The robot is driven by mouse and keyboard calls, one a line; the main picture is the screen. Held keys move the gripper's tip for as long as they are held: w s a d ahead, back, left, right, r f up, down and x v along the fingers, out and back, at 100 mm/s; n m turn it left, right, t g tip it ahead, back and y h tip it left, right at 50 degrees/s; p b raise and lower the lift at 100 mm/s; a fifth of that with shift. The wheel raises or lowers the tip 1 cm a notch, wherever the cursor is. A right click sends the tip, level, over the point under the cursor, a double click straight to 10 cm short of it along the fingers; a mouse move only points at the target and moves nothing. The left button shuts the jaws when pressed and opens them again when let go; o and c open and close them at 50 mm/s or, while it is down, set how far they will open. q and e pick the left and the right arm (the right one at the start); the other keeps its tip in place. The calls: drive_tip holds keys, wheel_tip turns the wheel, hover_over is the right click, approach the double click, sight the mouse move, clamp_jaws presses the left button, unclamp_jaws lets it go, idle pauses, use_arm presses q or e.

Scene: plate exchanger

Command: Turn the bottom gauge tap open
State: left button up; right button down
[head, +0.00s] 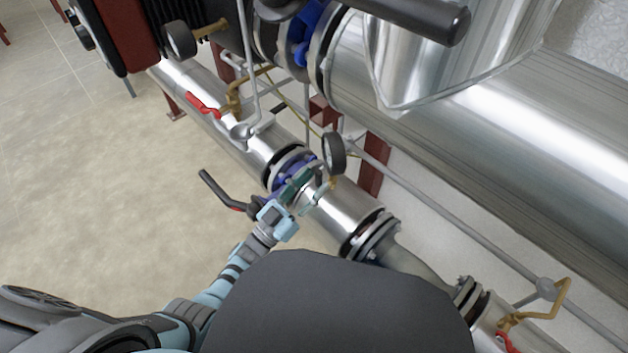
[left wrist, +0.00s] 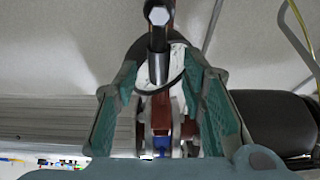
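The lower pressure gauge (head: 333,153) has a dark rim and stands over the lower silver pipe in the head view. A small brass fitting (head: 332,183) shows below it; I cannot make out its tap handle. My left gripper (head: 303,186) is just left of this fitting, over the blue valve and flange. In the left wrist view, its two green finger pads (left wrist: 163,90) are apart, so it is open. A dark, round-ended rod (left wrist: 158,42) shows beyond and between them. I cannot tell whether the fingers touch anything. My right gripper is not in view.
A long black lever (head: 220,188) sticks out left of the lower pipe (head: 345,212). Another gauge (head: 180,40) and a red tap handle (head: 203,104) are farther up. A large silver pipe (head: 500,125) runs at right. The floor (head: 95,150) at left is clear.

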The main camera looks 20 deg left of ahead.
use_arm(q)
drive_tip(key=v, duration=1.1)
drive_tip(key=shift+w, duration=0.1)
